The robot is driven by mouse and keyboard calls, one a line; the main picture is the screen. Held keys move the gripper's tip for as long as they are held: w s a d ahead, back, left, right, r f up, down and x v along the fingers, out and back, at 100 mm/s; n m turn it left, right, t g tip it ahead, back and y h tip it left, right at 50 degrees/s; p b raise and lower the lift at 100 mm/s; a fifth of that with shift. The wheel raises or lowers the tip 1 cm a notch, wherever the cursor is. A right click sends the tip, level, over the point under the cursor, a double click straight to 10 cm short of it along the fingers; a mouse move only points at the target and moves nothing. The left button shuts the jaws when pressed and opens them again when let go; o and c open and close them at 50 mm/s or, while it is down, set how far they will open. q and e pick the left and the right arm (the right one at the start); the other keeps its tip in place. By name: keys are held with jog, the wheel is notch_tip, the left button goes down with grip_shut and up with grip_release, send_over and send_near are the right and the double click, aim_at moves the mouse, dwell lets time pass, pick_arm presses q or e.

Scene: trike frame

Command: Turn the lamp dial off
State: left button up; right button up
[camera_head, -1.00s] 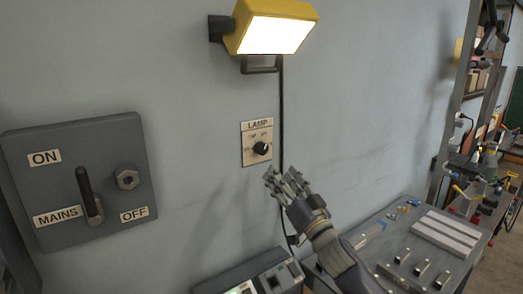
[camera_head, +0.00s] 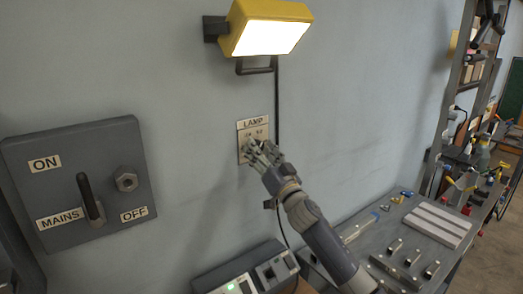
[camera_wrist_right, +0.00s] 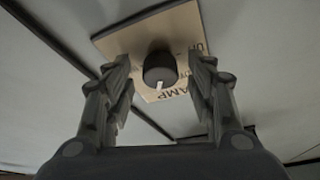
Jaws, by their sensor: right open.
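The lamp plate (camera_head: 252,128), a beige label plate marked LAMP, is fixed to the wall. Its black dial (camera_wrist_right: 160,70) with a white pointer mark shows in the right wrist view, between the open fingers. My right gripper (camera_head: 260,150) is in front of the plate and hides the dial in the head view. It also shows in the right wrist view (camera_wrist_right: 160,85), open with a finger on either side of the dial; I cannot tell whether they touch it. The yellow lamp (camera_head: 266,30) above is lit. My left gripper is not in view.
A grey mains box (camera_head: 80,180) with a black lever (camera_head: 90,197) is on the wall at left. A black cable (camera_head: 277,105) runs down beside the plate. A workbench (camera_head: 375,240) with metal parts is at lower right. Grey control boxes (camera_head: 245,275) sit below.

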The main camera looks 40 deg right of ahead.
jog(key=shift+c, duration=1.1)
jog(key=c, duration=0.8)
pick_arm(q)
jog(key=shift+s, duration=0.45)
pick_arm(e)
jog(key=shift+c, duration=0.2)
